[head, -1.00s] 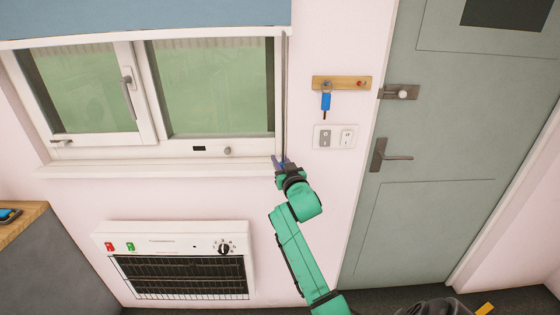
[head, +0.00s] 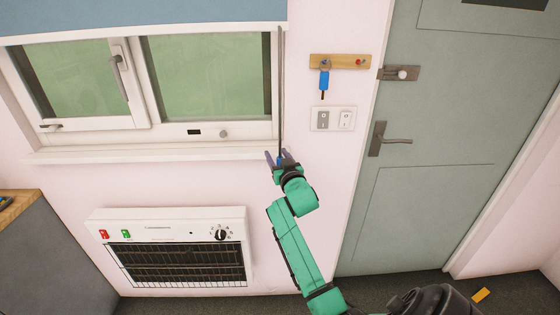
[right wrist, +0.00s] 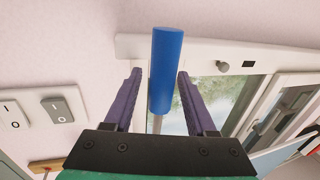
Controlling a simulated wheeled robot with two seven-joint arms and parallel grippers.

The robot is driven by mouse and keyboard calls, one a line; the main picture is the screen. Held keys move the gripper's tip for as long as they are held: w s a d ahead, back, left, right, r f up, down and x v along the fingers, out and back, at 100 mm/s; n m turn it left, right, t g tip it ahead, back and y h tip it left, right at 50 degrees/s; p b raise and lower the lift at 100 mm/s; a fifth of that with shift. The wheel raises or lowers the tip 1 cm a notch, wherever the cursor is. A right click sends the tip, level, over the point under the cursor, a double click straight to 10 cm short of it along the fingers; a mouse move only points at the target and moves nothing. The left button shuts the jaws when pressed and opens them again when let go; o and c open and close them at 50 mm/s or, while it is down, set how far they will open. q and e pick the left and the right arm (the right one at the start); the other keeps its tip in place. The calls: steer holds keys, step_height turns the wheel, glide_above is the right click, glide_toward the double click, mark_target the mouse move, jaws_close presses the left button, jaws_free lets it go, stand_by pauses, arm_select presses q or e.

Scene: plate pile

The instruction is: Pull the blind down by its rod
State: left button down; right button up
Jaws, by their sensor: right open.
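The blue blind (head: 140,15) spans the top of the window in the head view, its lower edge above most of the glass. Its thin rod (head: 281,90) hangs down beside the window's right frame. In the right wrist view the rod ends in a blue handle (right wrist: 166,70). My right gripper (head: 281,156) is at the rod's lower end, near the sill's right end. Its purple fingers (right wrist: 156,85) are open, one on each side of the handle, with gaps visible on both sides. My left gripper is not in view.
A white heater (head: 170,222) is on the wall below the window. A wooden key rack (head: 340,62) with a blue-tagged key and a switch plate (head: 333,119) are right of the rod. A grey-green door (head: 440,130) stands further right. A counter (head: 15,205) is at far left.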

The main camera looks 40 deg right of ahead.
steer(key=b+v, duration=0.2)
steer(key=v, duration=1.2)
steer(key=shift+s+b, duration=0.2)
steer(key=shift+b, duration=0.15)
steer(key=shift+f, duration=0.1)
